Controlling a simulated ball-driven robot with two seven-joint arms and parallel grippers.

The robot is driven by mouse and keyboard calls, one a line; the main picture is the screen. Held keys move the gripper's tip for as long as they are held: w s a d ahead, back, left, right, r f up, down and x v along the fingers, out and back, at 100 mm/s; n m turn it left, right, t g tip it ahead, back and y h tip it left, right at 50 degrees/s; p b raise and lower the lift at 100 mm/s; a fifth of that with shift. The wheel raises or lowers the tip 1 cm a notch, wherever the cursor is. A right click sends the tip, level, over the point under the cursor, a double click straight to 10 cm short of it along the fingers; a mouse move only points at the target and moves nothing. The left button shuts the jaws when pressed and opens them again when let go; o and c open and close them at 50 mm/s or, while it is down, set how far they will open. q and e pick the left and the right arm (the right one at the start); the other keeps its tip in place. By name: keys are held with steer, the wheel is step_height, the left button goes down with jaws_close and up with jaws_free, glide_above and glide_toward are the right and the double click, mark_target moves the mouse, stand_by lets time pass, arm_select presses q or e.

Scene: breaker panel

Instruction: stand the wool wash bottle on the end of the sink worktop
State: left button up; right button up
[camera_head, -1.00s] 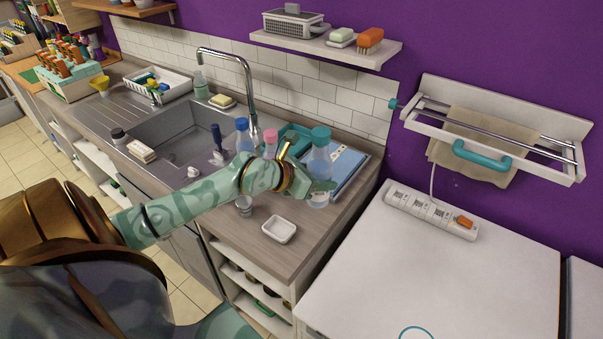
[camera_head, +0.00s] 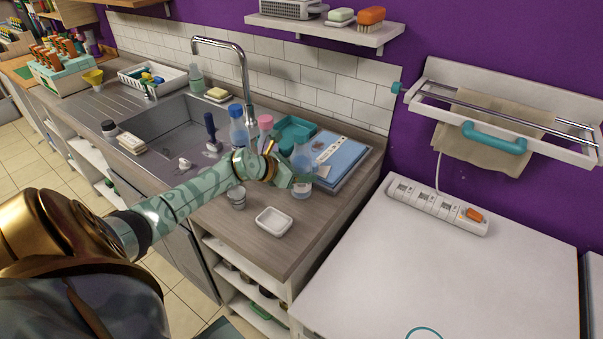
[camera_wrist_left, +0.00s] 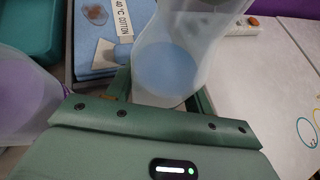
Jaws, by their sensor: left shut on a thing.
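A clear bottle (camera_head: 302,172) with pale blue liquid is in my left gripper (camera_head: 291,180), over the right end of the sink worktop (camera_head: 262,243). I cannot read its label. It stands roughly upright; I cannot tell whether its base touches the worktop. In the left wrist view the bottle (camera_wrist_left: 172,60) is between the fingers of my left gripper (camera_wrist_left: 158,97), which are shut on it. Its top is cut off there. My right gripper is not in view.
A blue-capped bottle (camera_head: 238,128) and a pink-capped bottle (camera_head: 265,127) stand left of the held bottle. A white dish (camera_head: 273,221) and a small cup (camera_head: 237,198) are in front. A white appliance top (camera_head: 440,265) is right.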

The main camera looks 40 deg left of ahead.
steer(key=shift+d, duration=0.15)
arm_select(q)
steer(key=o, duration=0.9)
steer(key=shift+f, duration=0.1)
steer(key=o, duration=0.3)
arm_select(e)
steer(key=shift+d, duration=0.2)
arm_select(q)
steer(key=shift+s+r, duration=0.1)
steer(key=shift+r, duration=0.15)
steer(key=p+v, duration=0.2)
steer(key=v, duration=0.9)
steer(key=shift+s+a+r+p, duration=0.1)
steer(key=shift+s+r+p, duration=0.05)
steer(key=shift+s+p, duration=0.2)
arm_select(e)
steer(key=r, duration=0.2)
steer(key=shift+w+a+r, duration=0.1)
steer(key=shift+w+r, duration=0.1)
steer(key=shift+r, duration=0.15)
